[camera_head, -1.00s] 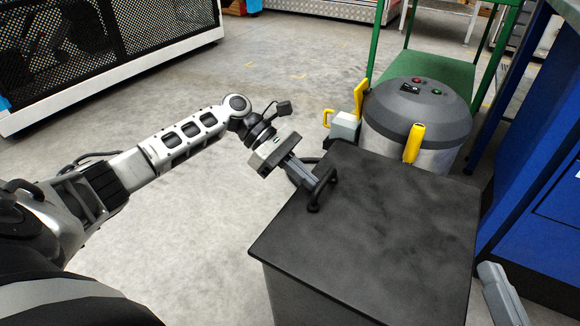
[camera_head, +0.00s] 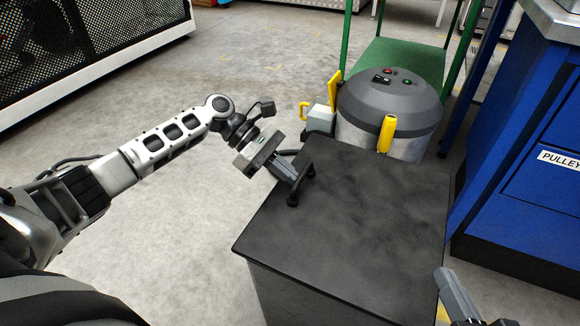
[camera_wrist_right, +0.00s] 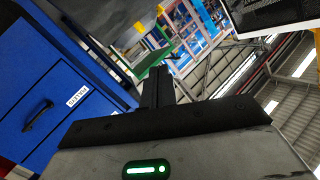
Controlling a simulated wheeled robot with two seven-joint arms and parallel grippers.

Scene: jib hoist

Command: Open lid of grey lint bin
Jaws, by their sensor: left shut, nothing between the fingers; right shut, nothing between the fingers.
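The lint bin is a dark grey box with a flat, shut lid (camera_head: 350,215), in front of me in the head view. A black bar handle (camera_head: 306,182) stands at the lid's left edge. My left gripper (camera_head: 294,183) reaches in from the left, with its fingers shut and empty right at the handle. I cannot tell whether they touch it; the fingertips are partly hidden there. My right gripper (camera_head: 446,278) is at the lower right, beside the bin's right edge. It is shut and empty, and its fingers also show in the right wrist view (camera_wrist_right: 159,85).
A round drum with a grey dome top (camera_head: 388,100) and yellow clamps stands just behind the bin. A green frame (camera_head: 405,62) stands behind it. A blue drawer cabinet (camera_head: 530,190) limits the right side. The concrete floor at left is clear.

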